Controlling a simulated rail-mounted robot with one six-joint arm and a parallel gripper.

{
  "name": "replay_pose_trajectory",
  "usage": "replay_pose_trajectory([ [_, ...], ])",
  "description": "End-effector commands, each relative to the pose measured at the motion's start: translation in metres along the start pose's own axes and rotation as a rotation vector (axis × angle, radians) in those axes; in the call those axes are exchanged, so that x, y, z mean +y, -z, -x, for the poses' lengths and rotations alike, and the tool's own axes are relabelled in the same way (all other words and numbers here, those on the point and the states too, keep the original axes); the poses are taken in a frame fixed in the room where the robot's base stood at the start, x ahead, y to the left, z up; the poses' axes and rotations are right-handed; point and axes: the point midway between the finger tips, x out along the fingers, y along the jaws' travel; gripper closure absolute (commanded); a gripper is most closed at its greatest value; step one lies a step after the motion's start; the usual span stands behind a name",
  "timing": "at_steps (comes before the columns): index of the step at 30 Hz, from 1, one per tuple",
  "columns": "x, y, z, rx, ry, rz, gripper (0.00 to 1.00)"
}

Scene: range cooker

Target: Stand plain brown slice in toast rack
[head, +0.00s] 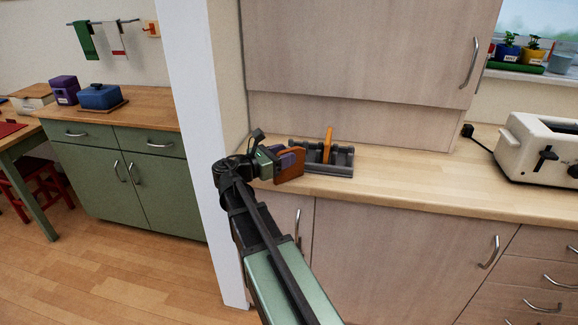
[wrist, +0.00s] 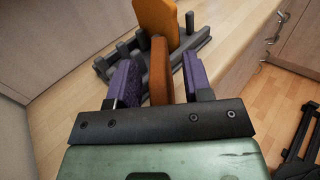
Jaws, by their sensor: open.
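The plain brown slice (head: 290,168) is upright at the left end of the grey toast rack (head: 340,170). In the wrist view the brown slice (wrist: 160,72) is between the purple fingers of my gripper (wrist: 160,62), with a gap on each side. My gripper (head: 284,157) is open around it in the head view, too. An orange slice (head: 328,144) stands upright in the rack, and also shows in the wrist view (wrist: 155,22) beyond the brown one. The brown slice's lower edge is hidden, so I cannot tell whether it is seated in a slot.
A cream toaster (head: 540,148) stands on the counter at right, with clear worktop (head: 420,175) between it and the rack. A white wall edge (head: 200,130) is just left of my arm. Cupboards (head: 360,45) hang above the counter.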

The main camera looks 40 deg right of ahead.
Motion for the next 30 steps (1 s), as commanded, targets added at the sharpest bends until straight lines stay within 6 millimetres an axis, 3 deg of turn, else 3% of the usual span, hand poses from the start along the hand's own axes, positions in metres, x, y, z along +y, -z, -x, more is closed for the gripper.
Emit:
replay_pose_trajectory([
  [3, 0.0, 0.0, 0.0, 0.0, 0.0, 0.0, 0.57],
  [12, 0.0, 0.0, 0.001, 0.0, 0.0, 0.0, 1.0],
  [23, 0.0, -0.005, 0.001, 0.0, 0.0, 0.0, 1.0],
  [30, 0.001, -0.038, 0.001, 0.0, 0.0, 0.0, 1.0],
])
